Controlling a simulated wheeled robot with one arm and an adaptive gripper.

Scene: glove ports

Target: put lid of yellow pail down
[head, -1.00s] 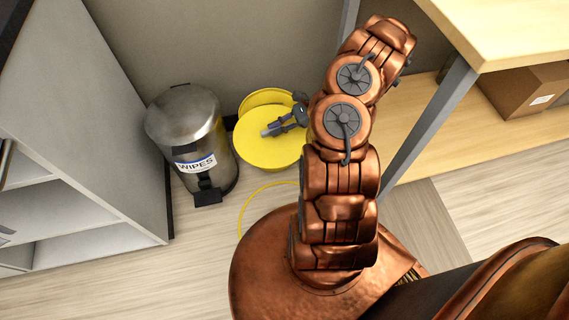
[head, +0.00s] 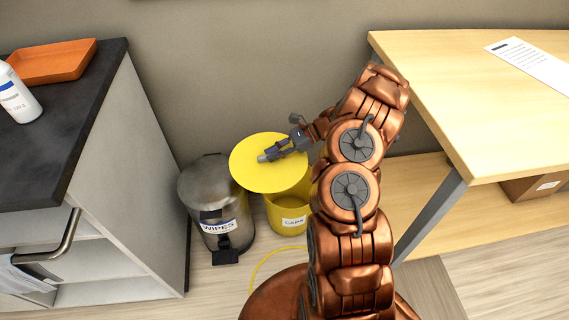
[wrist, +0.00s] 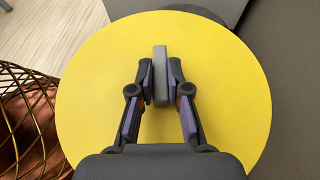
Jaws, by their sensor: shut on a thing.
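The yellow pail (head: 291,213) stands on the floor by the wall, with a white label that seems to read "CAPS". Its round yellow lid (head: 258,172) is off the pail, held above it and to the left in the head view. The lid (wrist: 95,95) fills most of the wrist view, with a grey upright handle (wrist: 161,75) at its middle. My gripper (head: 268,156) is above the lid. In the wrist view its fingers (wrist: 160,82) are shut on the handle. The lid hides part of the pail's opening.
A metal pedal bin labelled "WIPES" (head: 208,205) stands close left of the pail. A dark-topped cabinet (head: 90,110) with an orange tray (head: 52,62) and a white bottle (head: 18,95) is at the left. A wooden table (head: 460,100) is at the right. Floor in front is partly free.

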